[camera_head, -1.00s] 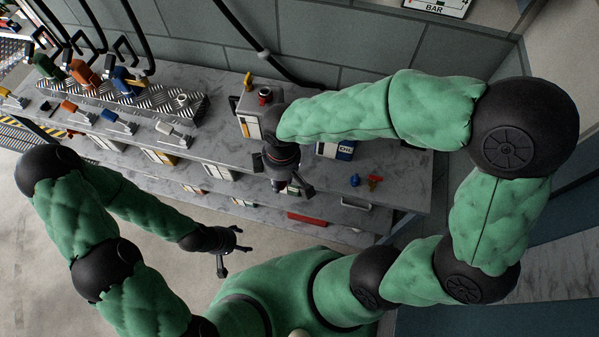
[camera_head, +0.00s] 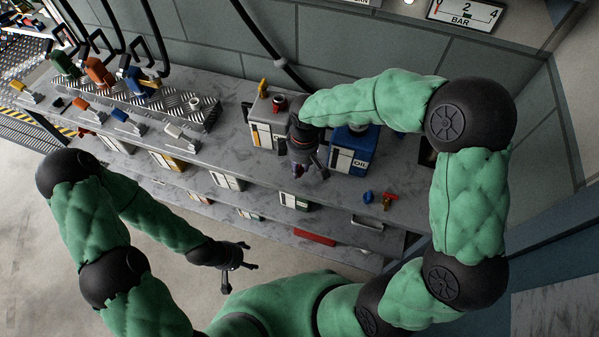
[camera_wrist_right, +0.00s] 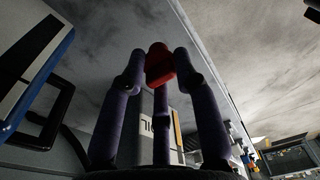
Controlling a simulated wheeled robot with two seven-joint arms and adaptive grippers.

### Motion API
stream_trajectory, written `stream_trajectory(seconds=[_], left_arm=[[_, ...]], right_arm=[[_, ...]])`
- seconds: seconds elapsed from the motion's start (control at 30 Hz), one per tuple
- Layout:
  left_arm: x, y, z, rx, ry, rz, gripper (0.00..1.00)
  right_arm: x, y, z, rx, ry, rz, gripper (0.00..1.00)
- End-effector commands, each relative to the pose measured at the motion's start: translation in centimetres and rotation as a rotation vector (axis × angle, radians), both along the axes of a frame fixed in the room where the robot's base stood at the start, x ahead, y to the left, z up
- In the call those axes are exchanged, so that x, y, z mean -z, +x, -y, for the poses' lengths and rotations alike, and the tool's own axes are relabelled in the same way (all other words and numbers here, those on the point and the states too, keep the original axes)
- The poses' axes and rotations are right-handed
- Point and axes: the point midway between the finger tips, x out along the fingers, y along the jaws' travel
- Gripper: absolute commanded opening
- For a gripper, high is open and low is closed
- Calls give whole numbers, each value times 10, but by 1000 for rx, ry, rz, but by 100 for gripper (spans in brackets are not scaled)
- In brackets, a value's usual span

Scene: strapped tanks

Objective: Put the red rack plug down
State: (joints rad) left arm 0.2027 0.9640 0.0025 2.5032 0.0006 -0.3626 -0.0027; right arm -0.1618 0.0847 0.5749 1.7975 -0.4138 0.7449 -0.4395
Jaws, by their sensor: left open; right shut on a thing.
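The red rack plug (camera_wrist_right: 158,64) is held between the fingertips of my right gripper (camera_wrist_right: 160,72) in the right wrist view. In the head view my right gripper (camera_head: 308,168) hangs over the shelf's upper level, in front of the gap between a pale grey tank (camera_head: 257,132) and a blue OIL tank (camera_head: 361,148). The plug is too hidden there to make out. My left gripper (camera_head: 234,268) is open and empty, in front of the shelf unit and apart from it.
A blue fitting (camera_head: 368,197) and a red tap-like fitting (camera_head: 388,200) lie on the worktop (camera_head: 410,215) at right. A ridged metal rack (camera_head: 170,105) with coloured handles stands at left. Lower shelves hold boxes and a red case (camera_head: 314,237).

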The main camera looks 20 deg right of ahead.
Motion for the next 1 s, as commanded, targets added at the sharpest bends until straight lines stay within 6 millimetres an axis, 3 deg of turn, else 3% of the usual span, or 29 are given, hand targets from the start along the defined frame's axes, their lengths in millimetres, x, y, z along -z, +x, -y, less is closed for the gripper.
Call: stream_trajectory(seconds=[0.23,0.43,0.87,0.9,0.97,1.0], left_arm=[[6,0,0,0,0,0,67],[16,0,0,0,0,0,67],[18,0,0,0,0,0,67],[18,0,0,0,0,0,67],[17,0,0,0,0,0,67],[17,0,0,0,0,0,67]], right_arm=[[14,10,5,1,0,-1,11],[42,10,5,0,-1,-2,11],[47,10,5,0,0,0,11],[47,10,5,0,1,1,39],[46,10,5,0,0,0,55],[46,10,5,0,0,0,55]])
